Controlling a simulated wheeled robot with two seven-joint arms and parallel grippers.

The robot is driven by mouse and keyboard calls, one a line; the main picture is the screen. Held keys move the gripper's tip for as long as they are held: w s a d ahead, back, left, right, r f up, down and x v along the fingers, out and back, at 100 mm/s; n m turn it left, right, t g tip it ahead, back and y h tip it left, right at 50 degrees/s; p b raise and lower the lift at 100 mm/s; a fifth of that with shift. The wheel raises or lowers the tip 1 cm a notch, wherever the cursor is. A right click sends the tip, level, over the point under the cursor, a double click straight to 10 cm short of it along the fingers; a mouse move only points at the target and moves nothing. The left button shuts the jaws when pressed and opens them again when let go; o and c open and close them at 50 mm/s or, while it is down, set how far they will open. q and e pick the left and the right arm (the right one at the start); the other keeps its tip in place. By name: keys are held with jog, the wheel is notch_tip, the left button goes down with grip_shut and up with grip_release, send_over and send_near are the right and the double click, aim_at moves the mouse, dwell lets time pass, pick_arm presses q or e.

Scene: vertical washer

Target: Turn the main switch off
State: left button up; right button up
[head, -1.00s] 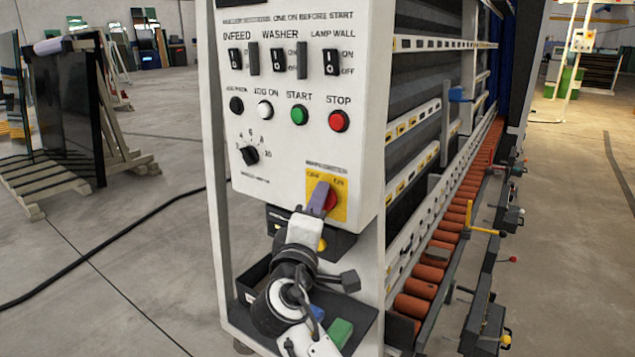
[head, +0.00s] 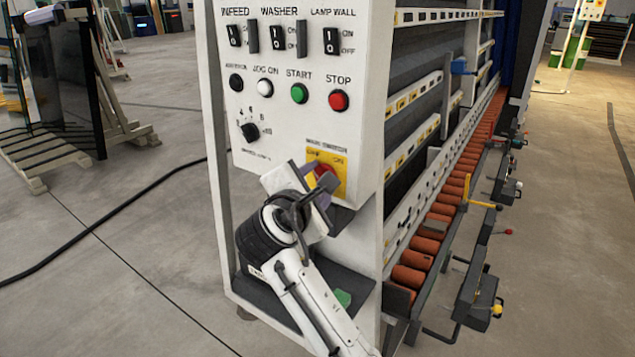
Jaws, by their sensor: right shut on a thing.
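The main switch (head: 323,170) is a red knob on a yellow plate (head: 341,163) at the lower right of the white control panel. My right gripper (head: 318,182) is at the knob, coming from below and left, with its wrist rolled over. Its fingers are shut on the knob and hide much of it, so the knob's exact angle is hard to read. The plate carries small labels above the knob, with "ON" at the right. My left gripper is out of view.
Above are black rocker switches (head: 331,41), the green start button (head: 299,94) and the red stop button (head: 338,100). A dark shelf with a green item (head: 342,298) lies below the panel. Orange rollers (head: 411,277) run along the right.

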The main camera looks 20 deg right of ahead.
jog(key=shift+a+n, duration=0.1)
jog(key=shift+n, duration=0.3)
jog(key=shift+g, duration=0.3)
jog(key=o, duration=1.1)
jog(key=shift+c, duration=0.2)
jog(key=b+v, duration=0.1)
jog(key=v, duration=0.9)
jog(key=shift+a, duration=0.15)
jog(key=shift+s, duration=0.1)
